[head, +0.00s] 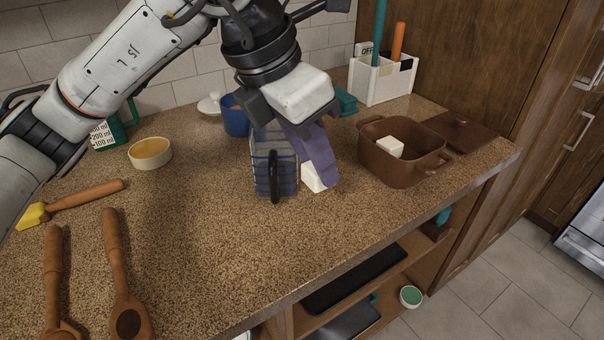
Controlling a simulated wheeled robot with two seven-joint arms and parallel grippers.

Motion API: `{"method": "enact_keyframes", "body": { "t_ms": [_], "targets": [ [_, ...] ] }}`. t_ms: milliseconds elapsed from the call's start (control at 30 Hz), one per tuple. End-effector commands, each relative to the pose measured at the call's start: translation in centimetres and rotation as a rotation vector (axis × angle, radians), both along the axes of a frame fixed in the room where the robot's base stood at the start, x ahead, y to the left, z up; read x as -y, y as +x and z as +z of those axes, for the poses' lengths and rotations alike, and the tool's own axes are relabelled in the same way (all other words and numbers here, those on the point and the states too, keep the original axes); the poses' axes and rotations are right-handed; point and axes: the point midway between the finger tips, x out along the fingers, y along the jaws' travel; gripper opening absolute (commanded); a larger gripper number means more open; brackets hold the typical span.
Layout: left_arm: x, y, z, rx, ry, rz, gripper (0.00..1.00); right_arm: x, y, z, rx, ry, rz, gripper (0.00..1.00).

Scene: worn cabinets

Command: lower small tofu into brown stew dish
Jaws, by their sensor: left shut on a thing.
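My left gripper (318,158) comes down over the middle of the counter, its purple finger pointing down. It is shut on a white tofu block (317,179), which shows in part below the finger. I cannot tell whether the block touches the counter. The brown stew dish (411,174) stands open to the right of the gripper, near the front edge. Another white block (390,147) lies inside it. The gripper is left of the dish, not over it. My right gripper is not in view.
A blue-striped, box-shaped thing with a black handle (274,180) stands just left of the held block. A brown lid (463,132) lies right of the dish. A white utensil holder (369,83) and blue cup (235,120) stand behind. Wooden spoons (112,250) lie left; the front middle is clear.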

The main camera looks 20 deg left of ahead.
Motion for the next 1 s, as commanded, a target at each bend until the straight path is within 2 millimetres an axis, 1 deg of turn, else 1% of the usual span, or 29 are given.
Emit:
{"method": "enact_keyframes", "body": {
  "t_ms": [33,233,333,567,767,933,1000],
  "targets": [
    [0.5,0.8,0.9,0.0,0.0,-0.001,0.07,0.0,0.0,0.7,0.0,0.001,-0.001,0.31],
    [2.4,3.9,2.7,0.0,0.0,0.0,0.07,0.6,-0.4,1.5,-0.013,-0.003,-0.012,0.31],
    [3.3,5.6,3.3,0.0,0.001,0.0,0.07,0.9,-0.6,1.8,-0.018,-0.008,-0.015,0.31],
    [5.6,9.5,4.3,-0.001,0.002,0.001,0.07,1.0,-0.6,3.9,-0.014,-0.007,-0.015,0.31],
    [7.6,12.9,4.3,0.0,0.001,0.0,0.07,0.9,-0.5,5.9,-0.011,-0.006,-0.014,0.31],
    [9.3,15.8,3.5,-0.001,0.002,0.0,0.07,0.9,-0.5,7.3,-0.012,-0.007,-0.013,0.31],
    [10.0,16.9,2.6,0.0,0.001,0.0,0.07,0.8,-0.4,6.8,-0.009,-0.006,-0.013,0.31]
  ]
}}
